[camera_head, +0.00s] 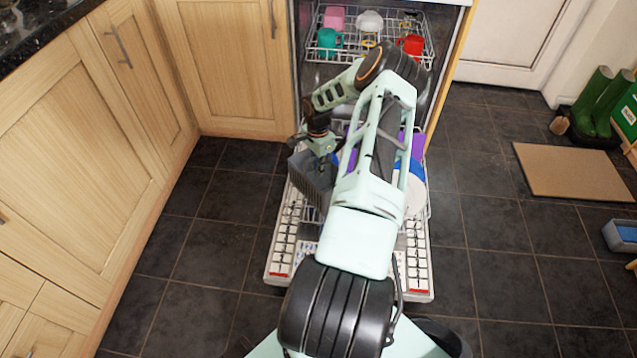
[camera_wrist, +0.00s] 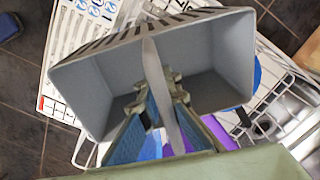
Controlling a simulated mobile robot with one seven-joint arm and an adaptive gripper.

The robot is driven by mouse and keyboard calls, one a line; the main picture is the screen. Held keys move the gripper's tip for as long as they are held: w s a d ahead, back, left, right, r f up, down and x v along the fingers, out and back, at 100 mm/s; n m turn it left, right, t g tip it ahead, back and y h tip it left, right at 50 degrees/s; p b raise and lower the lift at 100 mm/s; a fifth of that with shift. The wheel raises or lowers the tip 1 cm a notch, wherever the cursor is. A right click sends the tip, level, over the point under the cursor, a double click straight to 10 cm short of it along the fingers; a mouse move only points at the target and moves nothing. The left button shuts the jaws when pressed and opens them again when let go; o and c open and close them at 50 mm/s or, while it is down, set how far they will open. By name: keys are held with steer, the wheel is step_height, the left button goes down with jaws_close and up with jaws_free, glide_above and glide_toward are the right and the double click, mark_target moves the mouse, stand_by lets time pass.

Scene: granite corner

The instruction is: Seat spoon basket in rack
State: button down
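The spoon basket (camera_head: 311,181) is a grey open-topped box with a slatted side. In the head view it is at the left side of the lower rack (camera_head: 429,203), partly behind my arm. In the wrist view the basket (camera_wrist: 215,60) shows two empty-looking compartments either side of a light central handle (camera_wrist: 152,62). My gripper (camera_wrist: 162,98) has its fingers on both sides of that handle and appears shut on it. My gripper also shows above the basket in the head view (camera_head: 322,148). Its underside is hidden, so I cannot tell whether it touches the rack floor.
The open dishwasher door (camera_head: 279,250) lies under the rack. Purple and blue items (camera_head: 415,165) and a white plate (camera_head: 415,190) sit to the right of my arm. The upper rack (camera_head: 350,42) holds cups.

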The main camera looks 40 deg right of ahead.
steer(key=shift+w+a, duration=0.1)
steer(key=shift+a, duration=0.05)
steer(key=shift+r, duration=0.25)
steer(key=r, duration=0.1)
steer(key=r+p, duration=0.1)
steer(key=r, duration=0.1)
steer(key=shift+s+a+r, duration=0.15)
steer(key=shift+s+r, duration=0.1)
steer(key=s+a+r+p, duration=0.4)
steer(key=s+a+r, duration=0.4)
steer(key=s+r, duration=0.15)
steer(key=w+d+f+n+b, duration=0.1)
steer(key=w+d+f+n, duration=0.1)
steer(key=w+f+n, duration=0.1)
steer(key=w+d+f+n+b, duration=0.2)
steer(key=w+d+f+n, duration=0.1)
steer(key=f, duration=0.3)
steer(key=w+d+f+n+b, duration=0.1)
steer(key=w+d+f+n, duration=0.2)
steer(key=f, duration=0.1)
steer(key=shift+f+b, duration=0.3)
steer(key=shift+b, duration=0.05)
